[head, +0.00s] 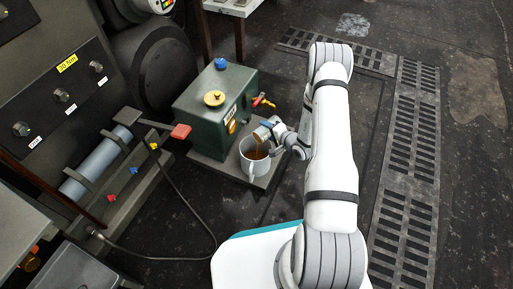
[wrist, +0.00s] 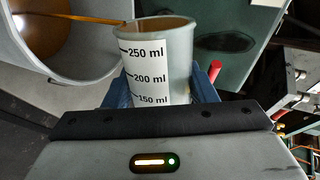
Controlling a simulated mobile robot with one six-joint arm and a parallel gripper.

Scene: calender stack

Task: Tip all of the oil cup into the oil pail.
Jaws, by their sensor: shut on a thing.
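The oil cup (head: 262,134) is a pale cup, tilted over the oil pail (head: 254,167). In the wrist view the cup (wrist: 160,65) shows printed marks of 150, 200 and 250 ml, with brown oil inside its mouth. My gripper (head: 273,128) is shut on the cup, its blue fingers on either side of it. A thin brown stream of oil runs from the cup's lip into the pail. The pail is grey-white, upright, with brown oil in it; its open mouth also shows in the wrist view (wrist: 75,65). The cup's lower part is hidden by my gripper.
The pail stands on a grey base plate beside a green gearbox-like housing (head: 205,105) with a yellow cap and a blue knob. A red-ended lever (head: 180,131) and a black cable lie to the left. Floor grating (head: 405,130) runs along the right.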

